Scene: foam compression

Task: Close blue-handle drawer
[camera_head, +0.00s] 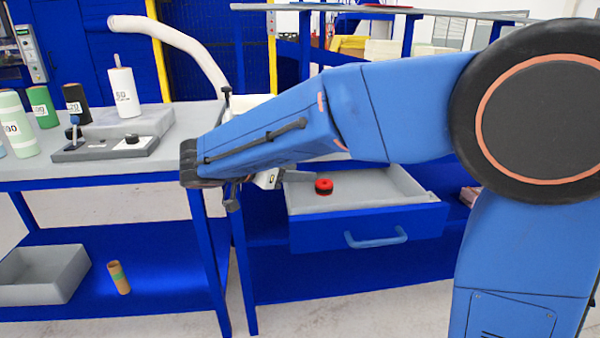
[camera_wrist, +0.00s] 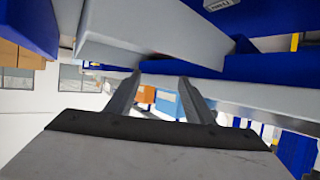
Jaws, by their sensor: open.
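The blue drawer (camera_head: 300,233) stands pulled out under the right workbench, with its grey interior showing. Its light blue handle (camera_head: 377,238) is on the front face. A small red and black round object (camera_head: 323,187) lies inside the drawer. My gripper is mostly hidden behind my arm in the head view, near the drawer's left rear part. In the wrist view my gripper (camera_wrist: 160,83) is open, with two spread fingers and nothing between them. The handle cannot be made out in the wrist view.
The left bench (camera_head: 90,180) carries a white bottle (camera_head: 124,92), several cylinders and a grey device (camera_head: 105,147). Its lower shelf holds a grey bin (camera_head: 42,275) and a brown tube (camera_head: 119,278). The floor before the drawer is clear.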

